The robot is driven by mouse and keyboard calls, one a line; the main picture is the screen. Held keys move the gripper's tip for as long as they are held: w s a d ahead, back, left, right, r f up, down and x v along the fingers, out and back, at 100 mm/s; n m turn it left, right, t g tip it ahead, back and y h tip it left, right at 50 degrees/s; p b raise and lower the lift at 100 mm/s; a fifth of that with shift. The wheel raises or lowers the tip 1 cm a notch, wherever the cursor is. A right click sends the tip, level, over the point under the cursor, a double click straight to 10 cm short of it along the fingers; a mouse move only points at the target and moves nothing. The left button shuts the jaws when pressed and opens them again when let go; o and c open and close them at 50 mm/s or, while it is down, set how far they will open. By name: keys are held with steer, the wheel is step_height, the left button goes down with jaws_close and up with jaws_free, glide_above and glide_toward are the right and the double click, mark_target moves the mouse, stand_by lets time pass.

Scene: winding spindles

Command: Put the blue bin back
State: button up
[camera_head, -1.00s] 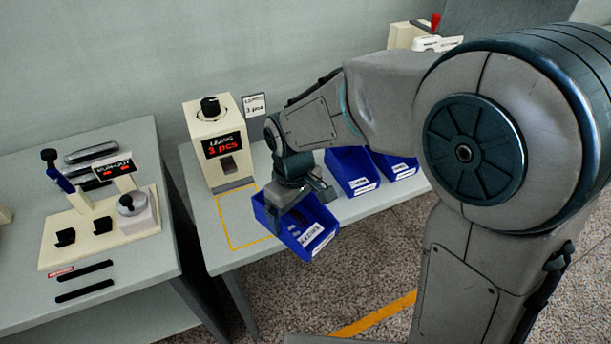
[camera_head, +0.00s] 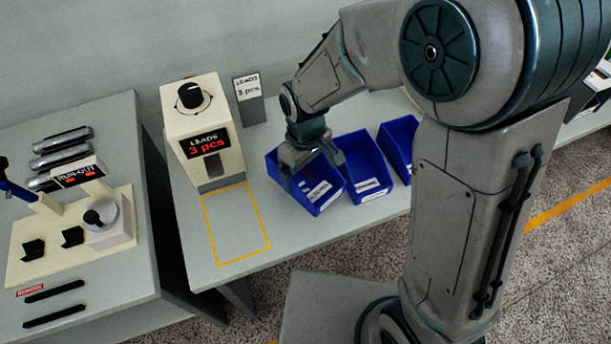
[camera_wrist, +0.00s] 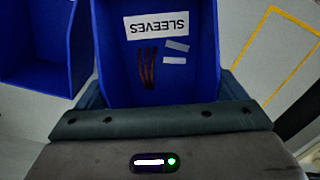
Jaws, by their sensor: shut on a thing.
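The blue bin (camera_head: 320,197), labelled SLEEVES, is at the left end of a row of blue bins on the grey table. My gripper (camera_head: 309,158) is over its back part, shut on it. In the wrist view my gripper (camera_wrist: 158,88) has a finger on each side of the bin (camera_wrist: 205,50). A few dark red strips (camera_wrist: 147,68) lie inside it. I cannot tell whether its base touches the table (camera_head: 300,230).
A second blue bin (camera_head: 368,187) stands close on its right, and a third (camera_head: 397,140) beyond, partly behind my arm. The beige LEADS dispenser (camera_head: 200,130) stands left. The yellow outlined area (camera_head: 238,225) is empty. A small sign (camera_head: 248,100) stands behind.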

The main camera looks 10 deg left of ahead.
mark_target(306, 181)
steer(key=shift+f, duration=2.05)
steer(key=shift+f, duration=0.25)
steer(key=o, duration=0.8)
steer(key=shift+r, duration=0.15)
step_height(306, 181, up, 12)
steer(key=shift+d+r, duration=0.1)
steer(key=s+d+r+m+t, duration=0.1)
steer(key=s+d+r+m, duration=0.1)
steer(key=d, duration=0.5)
steer(key=s+d+r+m+t, duration=0.1)
steer(key=s+d+r+m, duration=0.1)
steer(key=d+m, duration=0.3)
steer(key=s+d+r+m+t, duration=0.1)
steer(key=s+d+m, duration=0.3)
steer(key=d, duration=0.6)
steer(key=shift+d+r, duration=0.3)
steer(key=shift+r, duration=0.5)
